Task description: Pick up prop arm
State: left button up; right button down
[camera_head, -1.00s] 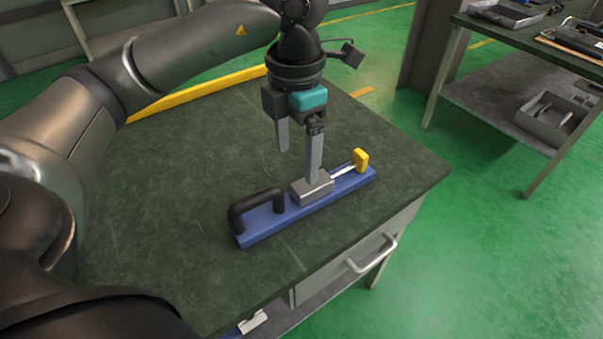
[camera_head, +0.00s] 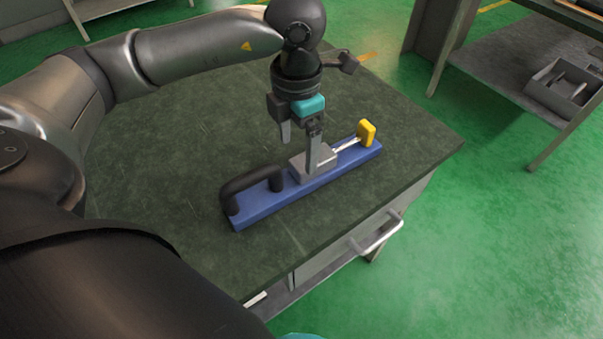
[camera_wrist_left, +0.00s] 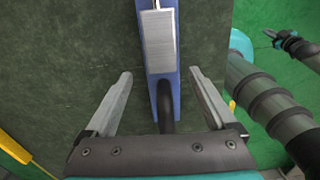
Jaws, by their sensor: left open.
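The prop arm is a long blue bar (camera_head: 328,179) with a black loop handle (camera_head: 250,186) at its left end. A grey block (camera_head: 300,167) sits on its middle, and a thin rod leads to a yellow tip (camera_head: 367,132). It lies on the dark table top. My left gripper (camera_head: 299,156) is open and points down over the bar, partly covering the grey block. In the left wrist view, the open fingers (camera_wrist_left: 162,75) stand one on each side of the bar (camera_wrist_left: 176,92), with gaps between. The yellow tip is out of that view.
The table (camera_head: 180,195) has free room left of and behind the bar. A drawer with a metal handle (camera_head: 378,236) is at its front. A bench with a grey tray (camera_head: 560,85) stands right. Dark and teal parts (camera_wrist_left: 290,42), perhaps my right arm's end, show small in the wrist view.

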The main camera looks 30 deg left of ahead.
aim_at(302, 163)
pick_arm(q)
jog(key=f, duration=0.1)
jog(key=f+b, duration=0.1)
jog(key=f, duration=0.3)
jog(key=shift+w+d, duration=0.2)
jog(key=shift+d, duration=0.05)
jog(key=shift+c, duration=0.2)
grip_shut()
dwell(0.6)
